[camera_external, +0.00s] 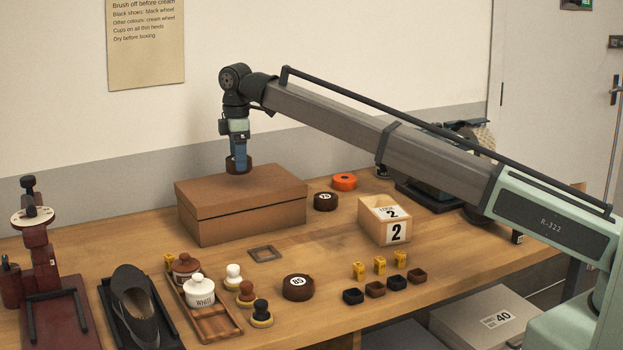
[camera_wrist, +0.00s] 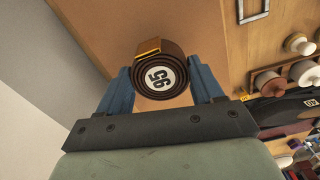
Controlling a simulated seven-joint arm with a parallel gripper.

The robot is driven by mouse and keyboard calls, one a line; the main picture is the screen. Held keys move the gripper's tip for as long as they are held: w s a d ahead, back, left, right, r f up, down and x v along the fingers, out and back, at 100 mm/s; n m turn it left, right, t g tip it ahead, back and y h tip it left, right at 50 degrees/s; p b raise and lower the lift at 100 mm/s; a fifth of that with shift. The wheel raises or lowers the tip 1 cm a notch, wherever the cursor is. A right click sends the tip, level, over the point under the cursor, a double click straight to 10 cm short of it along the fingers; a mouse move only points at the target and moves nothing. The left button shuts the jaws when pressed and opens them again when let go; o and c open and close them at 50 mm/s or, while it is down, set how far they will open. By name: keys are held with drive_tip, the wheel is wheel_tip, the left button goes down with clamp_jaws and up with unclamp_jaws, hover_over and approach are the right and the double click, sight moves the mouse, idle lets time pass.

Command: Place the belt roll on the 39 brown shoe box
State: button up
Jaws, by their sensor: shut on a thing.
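The belt roll is a dark brown coil with a gold buckle and a white number label, clear in the wrist view (camera_wrist: 160,75) and small in the external view (camera_external: 238,165). My gripper (camera_external: 239,161) is shut on it, with a blue finger on either side (camera_wrist: 160,92). The large brown shoe box (camera_external: 240,216) stands closed at the back of the table. Its lid also shows below the roll in the wrist view (camera_wrist: 103,28). The roll is over the lid's back half; I cannot tell whether it touches. No 39 shows on the box.
Another dark roll (camera_external: 326,202) and an orange roll (camera_external: 344,182) lie right of the box. A roll marked 85 (camera_external: 298,288) lies near the front. A wooden box marked 2 (camera_external: 385,222) stands right. A flat square frame (camera_external: 265,254) lies before the shoe box.

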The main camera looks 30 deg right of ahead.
drive_tip(key=shift+f, duration=1.55)
drive_tip(key=shift+f, duration=0.15)
drive_tip(key=o, duration=1.1)
wheel_tip(320, 180, up, 12)
drive_tip(key=shift+r, duration=0.15)
